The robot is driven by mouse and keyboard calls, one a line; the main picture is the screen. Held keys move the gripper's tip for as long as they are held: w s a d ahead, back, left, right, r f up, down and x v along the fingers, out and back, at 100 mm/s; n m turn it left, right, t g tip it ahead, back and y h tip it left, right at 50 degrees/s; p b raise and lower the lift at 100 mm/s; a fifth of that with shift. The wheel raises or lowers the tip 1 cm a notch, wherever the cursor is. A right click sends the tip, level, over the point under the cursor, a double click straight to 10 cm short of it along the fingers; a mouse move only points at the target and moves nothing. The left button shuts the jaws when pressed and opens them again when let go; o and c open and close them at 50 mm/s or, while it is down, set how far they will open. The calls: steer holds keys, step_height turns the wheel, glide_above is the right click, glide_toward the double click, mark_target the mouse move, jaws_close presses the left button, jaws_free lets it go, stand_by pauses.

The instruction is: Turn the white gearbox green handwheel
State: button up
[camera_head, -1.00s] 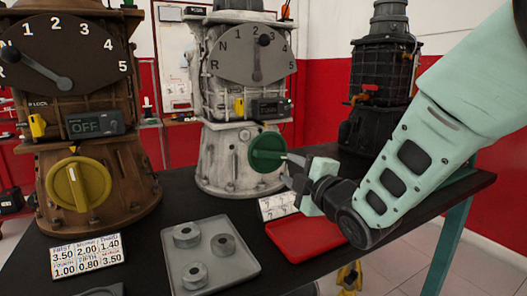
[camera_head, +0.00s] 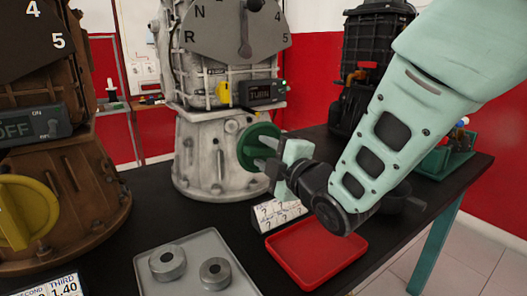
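The white gearbox (camera_head: 205,165) stands on the dark table in the middle of the head view, its top cut off. Its green handwheel (camera_head: 250,146) is on its right side, partly hidden by my gripper. My gripper (camera_head: 264,152) is right in front of the handwheel, with its two grey fingers apart at the wheel's face. I cannot tell whether the fingers touch the wheel's grip bar. The display (camera_head: 261,93) on the white gearbox seems to read TURN. The dial lever (camera_head: 245,40) above it hangs downward.
A brown gearbox (camera_head: 75,185) with a yellow handwheel (camera_head: 25,212) stands left. A grey tray (camera_head: 215,245) with metal rings and a red tray (camera_head: 318,255) lie in front, with a card (camera_head: 279,214) beside. A black gearbox (camera_head: 365,55) stands behind my arm.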

jaws_close()
steer(key=shift+m, duration=0.3)
steer(key=m+b, duration=0.2)
steer(key=m, duration=0.1)
steer(key=shift+w+d, duration=0.1)
steer(key=m+b, duration=0.1)
steer(key=m, duration=0.1)
steer(key=m+b, duration=0.1)
steer(key=m, duration=0.2)
steer(key=shift+d+r, duration=0.15)
steer(key=shift+r, duration=0.05)
steer(key=m+b, duration=0.1)
steer(key=m, duration=0.1)
steer(key=m+b, duration=0.1)
steer(key=m, duration=0.1)
steer(key=m+b, duration=0.1)
steer(key=m, duration=0.1)
steer(key=shift+w+d+r, duration=0.1)
steer(key=shift+w+d, duration=0.15)
steer(key=m, duration=0.3)
steer(key=m+b, duration=0.1)
steer(key=m, duration=0.1)
steer(key=shift+w+d+m, duration=0.1)
steer(key=shift+d+m, duration=0.1)
steer(key=shift+m, duration=0.2)
